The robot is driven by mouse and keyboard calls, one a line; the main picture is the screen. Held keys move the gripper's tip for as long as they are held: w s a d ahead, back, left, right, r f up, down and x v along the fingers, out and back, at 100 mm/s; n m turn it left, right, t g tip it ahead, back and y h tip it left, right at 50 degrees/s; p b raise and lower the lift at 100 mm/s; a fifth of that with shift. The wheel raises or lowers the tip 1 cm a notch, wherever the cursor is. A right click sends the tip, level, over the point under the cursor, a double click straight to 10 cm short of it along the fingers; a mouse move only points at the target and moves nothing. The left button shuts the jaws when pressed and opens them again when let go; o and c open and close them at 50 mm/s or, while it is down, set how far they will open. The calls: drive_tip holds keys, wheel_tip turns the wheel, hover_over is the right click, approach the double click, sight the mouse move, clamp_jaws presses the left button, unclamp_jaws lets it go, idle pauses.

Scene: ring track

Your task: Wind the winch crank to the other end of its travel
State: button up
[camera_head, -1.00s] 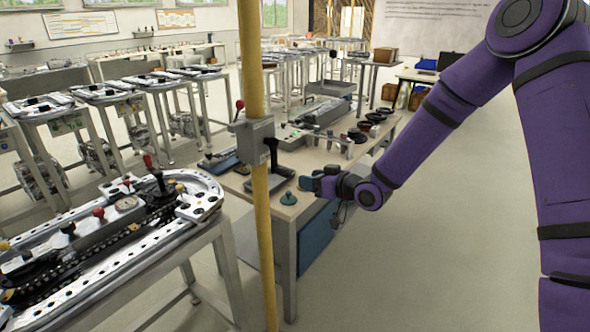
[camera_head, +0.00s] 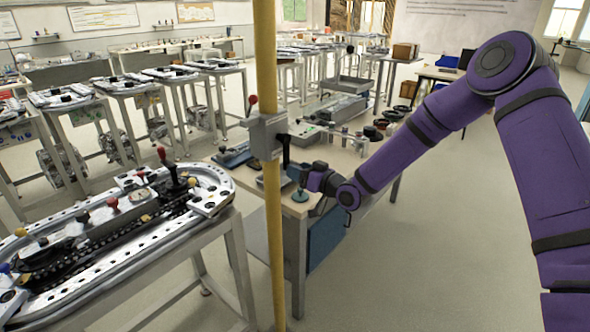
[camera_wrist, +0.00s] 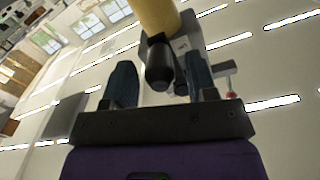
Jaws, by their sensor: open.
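A grey winch box (camera_head: 267,137) is fixed to a yellow upright pole. What looks like its crank, a dark handle (camera_head: 285,152), is on the box's right side. A lever with a red knob (camera_head: 252,100) rises from the box. My gripper (camera_head: 304,178) is just right of and below the dark handle in the head view. In the wrist view my gripper (camera_wrist: 162,85) is open, its two teal fingers apart. A black cylindrical grip (camera_wrist: 160,66) appears between them, in front of the pole; contact cannot be told. The red knob (camera_wrist: 231,94) shows at right.
The yellow pole (camera_head: 270,230) stands close in front of a workbench (camera_head: 297,225) with trays and small parts. A ring track table (camera_head: 75,270) with several coloured knobs is at left. More track tables stand behind. The floor at right is clear.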

drive_tip(key=shift+x, duration=1)
clamp_jaws()
drive_tip(key=shift+w, duration=0.1)
